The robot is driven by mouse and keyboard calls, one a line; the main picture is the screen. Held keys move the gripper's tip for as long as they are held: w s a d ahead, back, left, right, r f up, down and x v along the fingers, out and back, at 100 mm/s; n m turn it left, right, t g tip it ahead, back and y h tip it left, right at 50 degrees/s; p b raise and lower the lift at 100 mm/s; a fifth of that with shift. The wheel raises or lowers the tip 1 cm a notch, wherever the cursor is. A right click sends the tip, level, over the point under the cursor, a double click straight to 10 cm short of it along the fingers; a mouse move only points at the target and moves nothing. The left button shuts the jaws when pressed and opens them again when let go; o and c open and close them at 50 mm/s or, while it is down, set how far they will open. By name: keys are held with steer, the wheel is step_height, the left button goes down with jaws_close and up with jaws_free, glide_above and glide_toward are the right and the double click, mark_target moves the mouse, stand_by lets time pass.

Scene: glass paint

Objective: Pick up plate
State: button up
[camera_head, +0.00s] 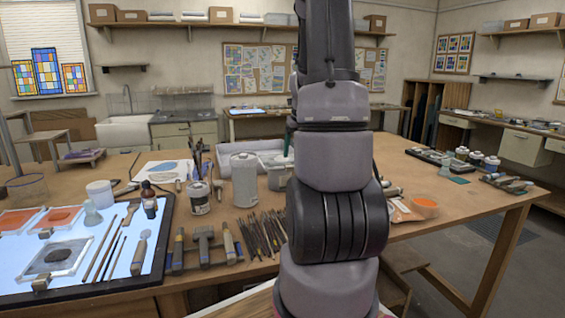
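No plain dish-like plate stands out. On the lit white panel (100,284) at the left front lies a square clear glass plate (78,247) with a dark patch of paint (52,257) on it. Behind it are two similar flat pieces with orange paint, one at the left edge (14,222) and one beside it (60,217). I cannot tell which of these the task means. My arm rises upright through the middle of the view and hides part of the table. My gripper is out of the picture.
The wooden table (240,215) holds a grey canister (244,180), a paint tin (199,198), a row of scraper-like tools (204,246) and many thin brushes (262,236). The table's right part has bare room.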

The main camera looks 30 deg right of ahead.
mark_target(289, 166)
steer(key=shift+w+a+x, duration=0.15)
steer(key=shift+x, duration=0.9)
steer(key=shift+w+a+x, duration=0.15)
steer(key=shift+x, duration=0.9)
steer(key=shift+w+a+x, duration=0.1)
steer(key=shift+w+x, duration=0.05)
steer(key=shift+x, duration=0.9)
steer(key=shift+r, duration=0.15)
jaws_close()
